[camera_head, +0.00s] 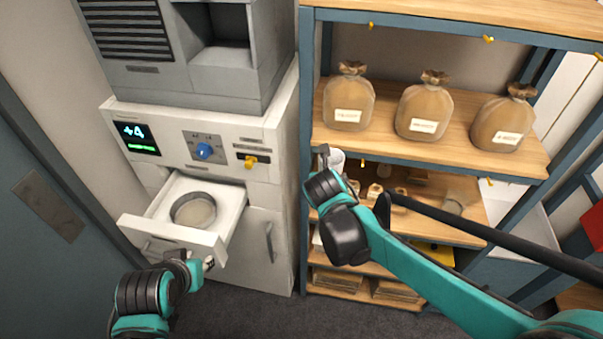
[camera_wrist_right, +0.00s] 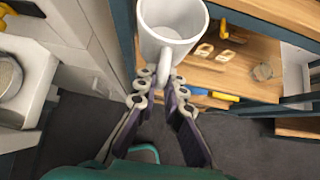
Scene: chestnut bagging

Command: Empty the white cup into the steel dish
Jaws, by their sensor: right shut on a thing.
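The white cup (camera_head: 337,159) shows just beyond my right gripper (camera_head: 325,158), in front of the shelf rack. In the right wrist view, the right gripper (camera_wrist_right: 158,90) is shut on the handle of the cup (camera_wrist_right: 170,45). The cup's mouth faces up; I see only pale inner wall and cannot make out its contents. The round steel dish (camera_head: 193,209) sits in the open white drawer, left of the cup, and partly shows in the right wrist view (camera_wrist_right: 10,78). My left gripper (camera_head: 208,264) is by the drawer's front right corner; its finger opening is unclear.
The drawer (camera_head: 165,233) sticks out of the white cabinet, below a panel with a blue knob (camera_head: 204,151). The shelf rack (camera_head: 430,159) on the right holds several tied brown bags (camera_head: 348,98). Open space lies between the cup and the drawer.

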